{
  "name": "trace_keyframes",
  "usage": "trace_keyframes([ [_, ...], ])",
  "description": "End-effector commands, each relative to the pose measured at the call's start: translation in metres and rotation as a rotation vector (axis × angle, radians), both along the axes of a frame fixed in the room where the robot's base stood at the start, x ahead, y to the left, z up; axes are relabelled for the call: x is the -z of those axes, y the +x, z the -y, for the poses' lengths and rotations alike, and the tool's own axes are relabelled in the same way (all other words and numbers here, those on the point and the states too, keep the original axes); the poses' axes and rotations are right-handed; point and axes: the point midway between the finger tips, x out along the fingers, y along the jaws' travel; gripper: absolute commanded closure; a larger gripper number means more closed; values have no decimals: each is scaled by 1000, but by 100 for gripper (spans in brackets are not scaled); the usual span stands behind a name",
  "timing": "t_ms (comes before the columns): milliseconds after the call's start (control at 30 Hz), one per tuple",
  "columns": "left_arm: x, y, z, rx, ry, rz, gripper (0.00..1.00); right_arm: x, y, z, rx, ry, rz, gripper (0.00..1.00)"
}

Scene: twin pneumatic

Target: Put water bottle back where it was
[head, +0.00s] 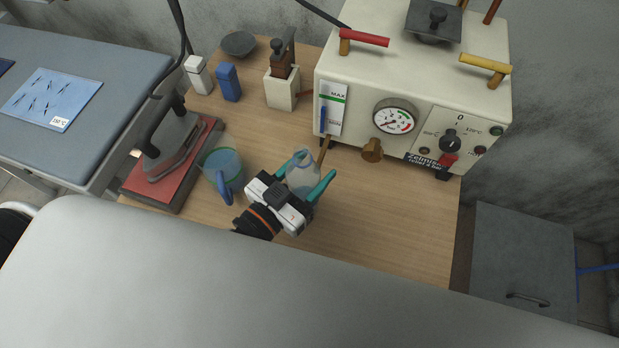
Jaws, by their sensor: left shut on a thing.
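The water bottle (301,168) is clear with a pale blue tint and stands upright, or nearly so, over the wooden table (400,230), in front of the boiler machine. My left gripper (312,183) has its teal fingers on either side of the bottle and is shut on it. The gripper hides the bottle's lower part, so I cannot tell whether its base touches the table. My right gripper is not in view.
A blue jug (222,172) stands close left of my gripper. An iron (172,145) rests on a red pad (140,180) further left. The cream boiler (350,85) with gauge and knobs fills the back right. Bare table lies right of the gripper.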

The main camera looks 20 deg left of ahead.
Motion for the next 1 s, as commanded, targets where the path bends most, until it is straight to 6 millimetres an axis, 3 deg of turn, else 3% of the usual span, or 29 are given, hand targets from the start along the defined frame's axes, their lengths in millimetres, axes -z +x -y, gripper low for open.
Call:
trace_keyframes([
  [200, 29, 0, 0, -1, 1, -2, 86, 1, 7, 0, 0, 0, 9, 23],
  [633, 36, 0, 0, -1, 0, 1, 86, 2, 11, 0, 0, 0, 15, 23],
  [667, 37, 0, 0, -1, 0, -1, 47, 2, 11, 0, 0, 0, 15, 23],
  [700, 36, 0, 0, -1, 0, -1, 40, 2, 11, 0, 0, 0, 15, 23],
  [800, 36, 0, 0, -1, 0, -1, 26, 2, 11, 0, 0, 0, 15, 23],
  [1000, 36, 0, 0, -1, 0, -1, 26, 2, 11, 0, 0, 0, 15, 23],
])
